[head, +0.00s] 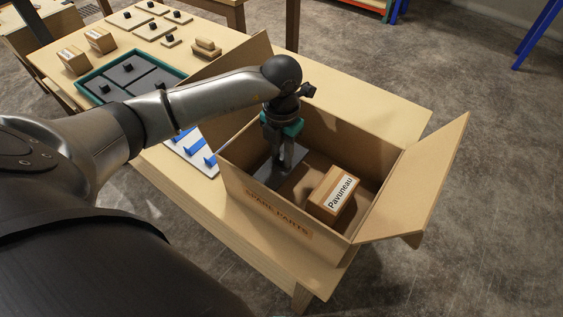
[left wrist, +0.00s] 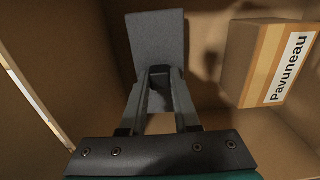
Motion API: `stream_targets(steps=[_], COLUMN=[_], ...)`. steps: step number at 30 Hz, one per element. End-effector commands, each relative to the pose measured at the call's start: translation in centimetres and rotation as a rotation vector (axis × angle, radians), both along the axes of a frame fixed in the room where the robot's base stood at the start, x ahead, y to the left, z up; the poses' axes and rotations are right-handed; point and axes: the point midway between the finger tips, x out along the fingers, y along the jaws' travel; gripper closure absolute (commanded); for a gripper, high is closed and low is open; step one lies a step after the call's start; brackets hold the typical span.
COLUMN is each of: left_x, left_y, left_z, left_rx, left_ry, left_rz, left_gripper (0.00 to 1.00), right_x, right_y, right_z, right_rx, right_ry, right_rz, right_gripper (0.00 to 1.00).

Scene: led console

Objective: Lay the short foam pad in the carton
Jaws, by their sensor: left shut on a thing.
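The open carton (head: 240,187), marked "SPARE PARTS", stands on the table with its flaps spread. My left gripper (head: 279,160) reaches down inside its left half. It is shut on the grey foam pad (head: 288,176), apparently by a dark raised part in the pad's middle. In the left wrist view the pad (left wrist: 157,35) extends beyond the fingertips (left wrist: 160,85), low in the carton. I cannot tell whether it touches the carton floor. The fingers hide part of the pad. My right gripper is not in view.
A small box labelled "Pavuneau" (head: 333,193) sits in the carton, right of the pad; it also shows in the left wrist view (left wrist: 268,62). A teal tray (head: 83,93), a white panel with blue bars (head: 187,154) and several knobbed plates (head: 153,30) are on the table.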

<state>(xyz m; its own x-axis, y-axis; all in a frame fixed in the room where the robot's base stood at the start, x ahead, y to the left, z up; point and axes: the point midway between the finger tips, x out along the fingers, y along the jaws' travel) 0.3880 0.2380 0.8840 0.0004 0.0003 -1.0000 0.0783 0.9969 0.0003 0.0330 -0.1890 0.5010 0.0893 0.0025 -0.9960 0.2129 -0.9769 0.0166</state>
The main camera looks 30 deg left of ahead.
Motion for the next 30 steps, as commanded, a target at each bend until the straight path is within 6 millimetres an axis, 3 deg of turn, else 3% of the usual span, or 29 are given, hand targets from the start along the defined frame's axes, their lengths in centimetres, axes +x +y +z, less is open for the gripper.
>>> stream_targets(steps=[6, 17, 18, 25, 30], left_x=[-0.1, 0.0, 0.0, 0.0, 0.0], left_y=[0.0, 0.0, 0.0, 0.0, 0.0], left_z=[-3.2, -3.6, -3.5, -3.5, -3.5], left_rx=[0.000, 0.001, 0.000, 0.000, 0.001], left_ry=[0.003, 0.001, 0.001, 0.001, 0.001], left_rz=[0.000, -0.001, -0.001, 0.000, 0.000], left_gripper=[1.00, 1.00, 0.67, 0.41, 0.40], right_x=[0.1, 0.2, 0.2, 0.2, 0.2], right_y=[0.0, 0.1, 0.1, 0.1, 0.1], right_z=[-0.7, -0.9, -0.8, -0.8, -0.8], right_rx=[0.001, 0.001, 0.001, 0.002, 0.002], right_ry=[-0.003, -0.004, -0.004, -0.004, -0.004], right_rz=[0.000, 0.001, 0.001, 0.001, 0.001], right_gripper=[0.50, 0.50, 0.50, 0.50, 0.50])
